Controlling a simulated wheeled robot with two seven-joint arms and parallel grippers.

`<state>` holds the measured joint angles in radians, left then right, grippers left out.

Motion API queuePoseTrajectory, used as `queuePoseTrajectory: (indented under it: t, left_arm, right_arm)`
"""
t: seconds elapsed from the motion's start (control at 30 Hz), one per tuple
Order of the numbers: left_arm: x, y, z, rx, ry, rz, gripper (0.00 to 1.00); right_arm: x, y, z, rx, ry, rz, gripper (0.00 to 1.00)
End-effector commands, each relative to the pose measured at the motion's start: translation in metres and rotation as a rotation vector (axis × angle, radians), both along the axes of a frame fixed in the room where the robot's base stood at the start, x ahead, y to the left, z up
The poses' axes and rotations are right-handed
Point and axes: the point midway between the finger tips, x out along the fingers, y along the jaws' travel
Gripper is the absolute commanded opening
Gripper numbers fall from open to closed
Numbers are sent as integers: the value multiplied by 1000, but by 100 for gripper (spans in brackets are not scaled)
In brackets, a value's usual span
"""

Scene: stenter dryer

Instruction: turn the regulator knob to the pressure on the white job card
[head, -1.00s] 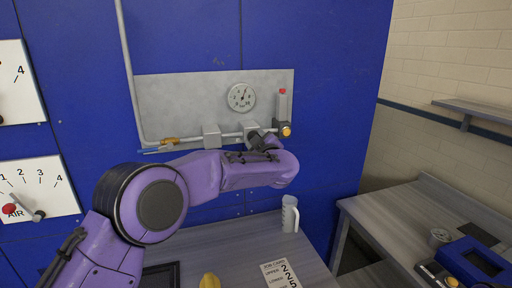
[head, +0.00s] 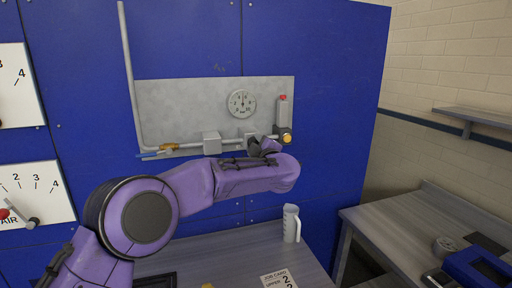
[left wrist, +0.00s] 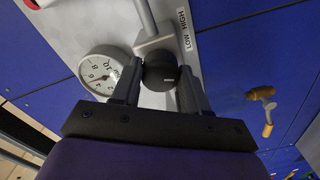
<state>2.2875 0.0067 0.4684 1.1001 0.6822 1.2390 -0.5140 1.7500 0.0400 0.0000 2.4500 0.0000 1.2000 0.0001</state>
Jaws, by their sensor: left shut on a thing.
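The dark round regulator knob (left wrist: 160,72) sits between the two fingers of my left gripper (left wrist: 158,88) in the left wrist view. The gripper is shut on it. In the head view my left gripper (head: 265,147) is at the grey pipe fitting, and the wrist mostly hides the knob. The round pressure gauge (head: 242,103) is on the grey plate above; its needle points about straight up. The gauge also shows in the left wrist view (left wrist: 102,70), tilted. The white job card (head: 279,280) lies on the bench, cut off by the bottom edge. My right gripper is out of view.
A LOW/HIGH label (left wrist: 185,30) is beside the knob. Right of it stand a red-topped cylinder (head: 283,110) and a yellow-orange round part (head: 287,138). A yellow valve handle (head: 168,146) is on the pipe at left. A white jug (head: 291,223) stands on the bench.

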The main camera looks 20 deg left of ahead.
Motion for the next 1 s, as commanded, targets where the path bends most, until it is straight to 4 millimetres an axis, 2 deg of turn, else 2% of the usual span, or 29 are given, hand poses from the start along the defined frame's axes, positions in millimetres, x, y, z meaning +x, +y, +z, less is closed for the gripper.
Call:
queuePoseTrajectory:
  t: [0.13, 0.17, 0.2, 0.23, 0.57, 0.67, 0.8, 1.0]
  left_arm:
    - [1, 0, 3, 4, -4, -3, 13]
    - [1, 0, 3, 4, -4, -3, 50]
    - [1, 0, 3, 4, -4, -3, 63]
    - [0, 0, 3, 4, -4, -3, 70]
    - [-3, -3, 1, 3, -3, -2, 70]
    - [-16, -13, -2, 5, -3, -4, 70]
    - [-44, -33, -4, 5, -4, -5, 70]
    - [-75, -54, -3, 4, -1, -4, 70]
  right_arm:
    - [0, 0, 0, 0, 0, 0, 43]
    - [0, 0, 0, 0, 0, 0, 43]
    - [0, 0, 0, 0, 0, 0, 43]
    - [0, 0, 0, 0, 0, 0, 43]
    - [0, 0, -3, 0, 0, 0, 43]
    - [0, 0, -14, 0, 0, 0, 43]
    - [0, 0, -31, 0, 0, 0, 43]
    - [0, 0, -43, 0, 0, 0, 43]
